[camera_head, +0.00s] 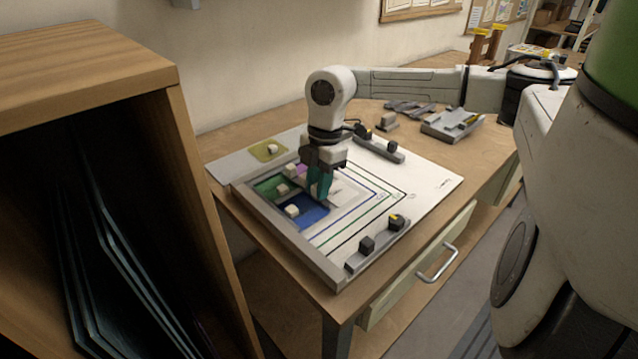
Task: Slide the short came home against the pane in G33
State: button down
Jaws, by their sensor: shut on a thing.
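My gripper (321,199), with teal fingers, points down at the board (427,183) on the bench. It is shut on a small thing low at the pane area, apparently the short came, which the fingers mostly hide. A blue pane (316,212) with a pale block on it lies just left of and below the fingertips. A green pane (266,187) with pale blocks lies further left. Part of a purple pane (302,169) shows behind the gripper. I cannot read which pane is G33, nor tell whether the came touches a pane.
A grey rail (290,246) edges the board's left side. Grey bars with dark blocks stand at the front (376,245) and back (378,149). A yellow-green piece (261,153) lies at the back left. A grey tray (452,125) stands at the right. The board's right part is clear.

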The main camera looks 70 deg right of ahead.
jog(key=shift+w+a, duration=0.15)
jog(key=c, duration=1.2)
grip_release()
jog(key=shift+w+a, duration=0.1)
jog(key=o, duration=0.3)
jog(key=shift+d+r, duration=0.15)
jog(key=shift+d, duration=0.05)
jog(key=shift+s+r+p, duration=0.2)
jog(key=shift+r+p, duration=1.8)
jog(key=shift+r, duration=1.4)
